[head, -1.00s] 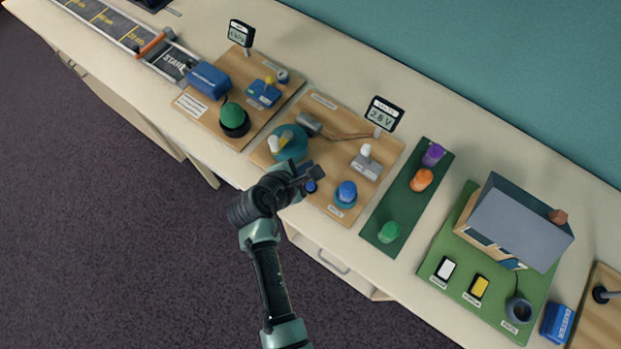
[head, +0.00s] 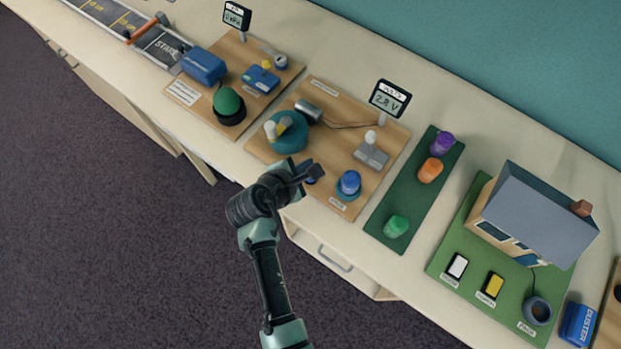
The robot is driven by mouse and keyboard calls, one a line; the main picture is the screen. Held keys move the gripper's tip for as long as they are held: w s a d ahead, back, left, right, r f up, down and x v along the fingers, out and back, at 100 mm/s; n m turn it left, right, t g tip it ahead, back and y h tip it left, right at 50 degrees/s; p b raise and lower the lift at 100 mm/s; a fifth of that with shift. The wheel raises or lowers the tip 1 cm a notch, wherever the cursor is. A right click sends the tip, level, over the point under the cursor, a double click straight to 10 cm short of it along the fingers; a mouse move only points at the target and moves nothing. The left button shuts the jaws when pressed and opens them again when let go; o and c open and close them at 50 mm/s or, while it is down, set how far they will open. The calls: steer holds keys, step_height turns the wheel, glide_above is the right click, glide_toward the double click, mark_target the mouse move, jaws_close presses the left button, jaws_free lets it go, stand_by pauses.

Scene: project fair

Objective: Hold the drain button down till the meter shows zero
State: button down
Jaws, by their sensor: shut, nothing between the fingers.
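The meter (head: 390,98) stands at the back of the middle wooden board and reads about 2.8 V. A blue domed knob or button (head: 348,182) sits in a round base at the board's front right, with a label too small to read. A smaller dark blue piece (head: 310,180) shows at the front edge, partly hidden by my gripper. I cannot tell which blue piece is the drain button. My gripper (head: 314,172) is shut and empty, over the board's front edge, left of the domed knob. Whether it touches anything is unclear.
The middle board (head: 262,150) also carries a teal wheel (head: 289,134), a metal cylinder (head: 308,112) and a grey lever block (head: 370,153). A green mat (head: 409,190) with colored pots lies right. A green button (head: 228,102) stands on the left board.

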mark_target(307, 181)
steer(key=shift+f+b, duration=0.6)
steer(key=shift+f, duration=0.95)
steer(key=shift+f, duration=0.1)
stand_by(0.7)
steer(key=shift+f, duration=0.3)
steer(key=shift+f+b, duration=0.35)
steer(key=shift+f, duration=0.15)
stand_by(2.0)
steer(key=shift+r, duration=0.1)
stand_by(1.0)
steer(key=shift+r+p, duration=0.8)
steer(key=shift+p, duration=0.2)
step_height(307, 181, up, 5)
steer(key=p, duration=0.5)
steer(key=shift+r, duration=0.1)
